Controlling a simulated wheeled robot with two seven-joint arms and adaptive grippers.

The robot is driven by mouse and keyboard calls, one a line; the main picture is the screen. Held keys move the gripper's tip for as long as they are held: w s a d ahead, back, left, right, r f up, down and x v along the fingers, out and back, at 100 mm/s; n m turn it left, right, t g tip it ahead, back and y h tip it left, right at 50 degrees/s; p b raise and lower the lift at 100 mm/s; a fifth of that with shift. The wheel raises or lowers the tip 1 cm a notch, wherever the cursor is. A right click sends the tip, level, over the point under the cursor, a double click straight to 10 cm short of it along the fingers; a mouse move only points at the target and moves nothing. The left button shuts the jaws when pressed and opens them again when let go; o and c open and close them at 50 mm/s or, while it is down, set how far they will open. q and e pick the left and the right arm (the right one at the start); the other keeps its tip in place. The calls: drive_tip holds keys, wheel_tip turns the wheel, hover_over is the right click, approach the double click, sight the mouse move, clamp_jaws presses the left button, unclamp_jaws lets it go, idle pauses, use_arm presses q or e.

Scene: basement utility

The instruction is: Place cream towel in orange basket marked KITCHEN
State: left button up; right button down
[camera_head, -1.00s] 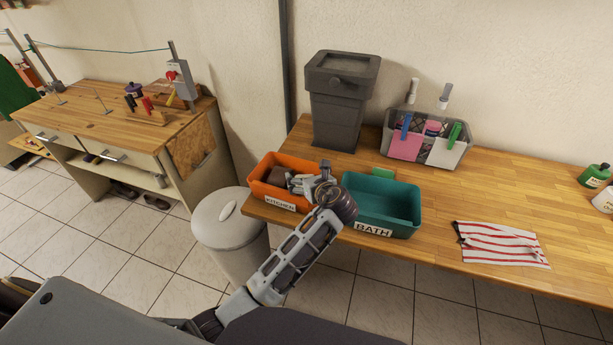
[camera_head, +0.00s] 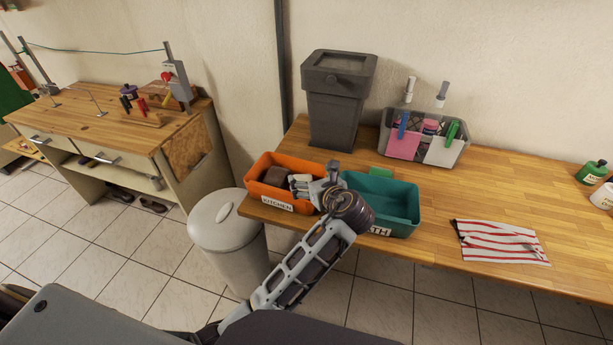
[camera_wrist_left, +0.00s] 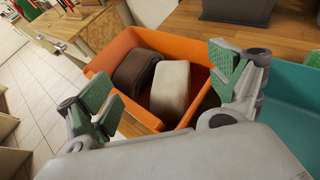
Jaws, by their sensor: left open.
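The orange basket marked KITCHEN (camera_head: 292,208) stands at the table's left end. In the left wrist view, the cream towel (camera_wrist_left: 171,88) lies folded inside the orange basket (camera_wrist_left: 100,62), beside a dark brown towel (camera_wrist_left: 138,72). The brown towel also shows in the head view (camera_head: 276,175). My left gripper (camera_head: 315,184) is open over the right side of the basket. In the wrist view its green-padded fingers stand well apart, on either side of the towels, and hold nothing. My right gripper is not in view.
The teal basket marked BATH (camera_head: 408,212) stands just right of the orange one, partly behind my left wrist. A grey bin (camera_head: 336,110) and a caddy (camera_head: 446,152) stand behind. A striped cloth (camera_head: 500,243) lies at right. A lidded can (camera_head: 230,240) stands on the floor.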

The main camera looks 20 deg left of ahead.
use_arm(q)
drive_tip(key=shift+v, duration=2.85)
